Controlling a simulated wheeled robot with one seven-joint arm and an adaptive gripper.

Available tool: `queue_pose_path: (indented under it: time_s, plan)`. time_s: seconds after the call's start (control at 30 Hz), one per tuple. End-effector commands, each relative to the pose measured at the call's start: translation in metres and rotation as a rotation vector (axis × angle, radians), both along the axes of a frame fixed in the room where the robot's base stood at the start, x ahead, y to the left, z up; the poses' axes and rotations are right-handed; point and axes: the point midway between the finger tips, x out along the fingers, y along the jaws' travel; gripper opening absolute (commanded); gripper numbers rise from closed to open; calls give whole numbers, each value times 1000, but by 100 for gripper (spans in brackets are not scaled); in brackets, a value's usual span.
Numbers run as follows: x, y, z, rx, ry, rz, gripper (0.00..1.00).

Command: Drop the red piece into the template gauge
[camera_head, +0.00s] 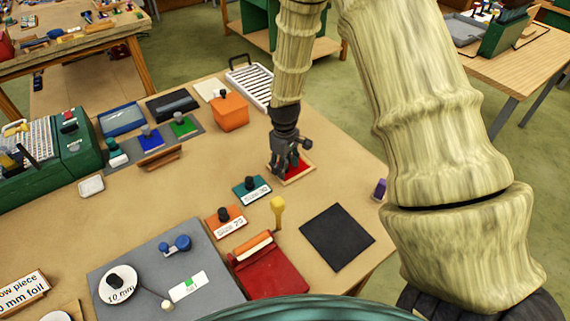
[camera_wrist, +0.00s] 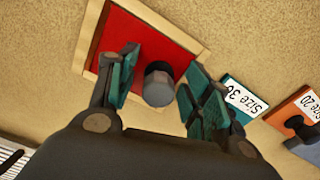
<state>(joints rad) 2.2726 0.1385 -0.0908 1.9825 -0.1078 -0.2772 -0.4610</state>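The red piece (camera_wrist: 125,45) is a flat red square with a dark grey cylindrical knob (camera_wrist: 158,85). It lies within a pale wooden frame (camera_wrist: 182,37), which looks like the template gauge. In the head view, the red piece (camera_head: 298,170) and the frame (camera_head: 304,177) are partly hidden by my gripper (camera_head: 287,163). In the wrist view, my gripper (camera_wrist: 162,92) is open, its teal-padded fingers on either side of the knob with gaps between. I cannot tell whether the red piece sits fully flat in the frame.
A teal Size 30 block (camera_head: 252,190) and an orange Size 20 block (camera_head: 225,221) stand nearby. A red hand tool with a yellow knob (camera_head: 270,270), a black mat (camera_head: 337,238) and a purple item (camera_head: 380,188) lie nearer. An orange block (camera_head: 229,112) and a slatted rack (camera_head: 250,85) stand behind.

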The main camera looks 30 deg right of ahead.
Motion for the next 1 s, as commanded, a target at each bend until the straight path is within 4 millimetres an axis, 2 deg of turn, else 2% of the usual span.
queue_pose_path:
  time_s: [0.27,0.43,1.0]
  plan:
    - [0,0,0,0,1,0,51]
    - [0,0,10,0,0,0,51]
    - [0,1,93,0,-2,1,51]
